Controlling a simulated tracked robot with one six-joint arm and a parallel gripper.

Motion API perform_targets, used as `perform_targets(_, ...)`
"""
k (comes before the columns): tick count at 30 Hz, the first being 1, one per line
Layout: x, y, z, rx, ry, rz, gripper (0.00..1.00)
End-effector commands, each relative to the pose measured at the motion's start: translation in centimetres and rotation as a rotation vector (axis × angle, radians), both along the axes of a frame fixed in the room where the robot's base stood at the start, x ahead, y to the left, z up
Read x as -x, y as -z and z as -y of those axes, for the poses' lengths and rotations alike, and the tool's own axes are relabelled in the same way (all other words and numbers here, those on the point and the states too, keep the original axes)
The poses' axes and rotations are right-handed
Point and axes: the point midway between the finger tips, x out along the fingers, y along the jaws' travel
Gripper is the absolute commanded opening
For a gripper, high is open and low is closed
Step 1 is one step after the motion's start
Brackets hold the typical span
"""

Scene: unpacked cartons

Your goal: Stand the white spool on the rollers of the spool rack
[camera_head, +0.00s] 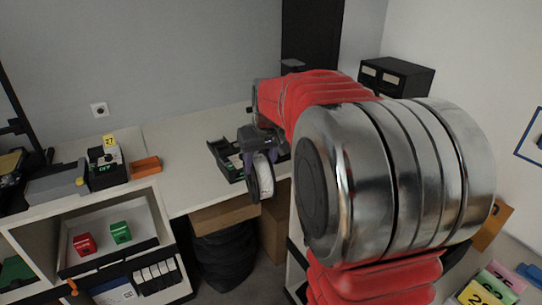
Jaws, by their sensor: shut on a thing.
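My gripper (258,153) hangs over the front edge of the worktop, fingers pointing down. It is shut on the white spool (264,181), which has dark side flanges and stands upright on its edge in the grip. The spool shows in front of the worktop's edge; its exact height is hard to judge. A low dark holder (222,152) with a small green patch lies on the worktop just behind and left of the gripper. It may be the spool rack, but the gripper hides part of it and I cannot make out its rollers.
The white worktop (180,142) is clear left of the dark holder. An orange tray (145,167) and a black device with a yellow tag (106,165) stand further left. A shelf below holds a red box (84,243) and a green box (121,233). My arm hides much of the right.

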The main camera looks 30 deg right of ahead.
Motion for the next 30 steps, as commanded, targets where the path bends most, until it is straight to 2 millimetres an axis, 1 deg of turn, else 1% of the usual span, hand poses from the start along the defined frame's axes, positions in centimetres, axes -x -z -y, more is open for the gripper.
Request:
perform_targets(1,-0.4,0.6,-0.9,0.0,-0.004,0.0,0.0)
perform_targets(5,-1.4,2.3,-3.2,0.0,-0.014,0.001,0.0)
perform_targets(8,-2.2,3.9,-5.7,0.0,-0.031,0.001,0.0)
perform_targets(11,-2.9,5.7,-9.0,0.001,-0.064,0.003,0.0)
perform_targets(15,-3.4,8.1,-13.9,-0.001,-0.124,0.005,0.0)
perform_targets(19,-3.4,9.7,-17.5,-0.001,-0.178,0.007,0.0)
perform_targets(21,-3.3,10.3,-18.8,-0.001,-0.198,0.008,0.0)
perform_targets(24,-3.3,10.7,-19.8,-0.001,-0.213,0.009,0.0)
perform_targets(30,-3.2,10.8,-20.2,-0.001,-0.217,0.01,0.0)
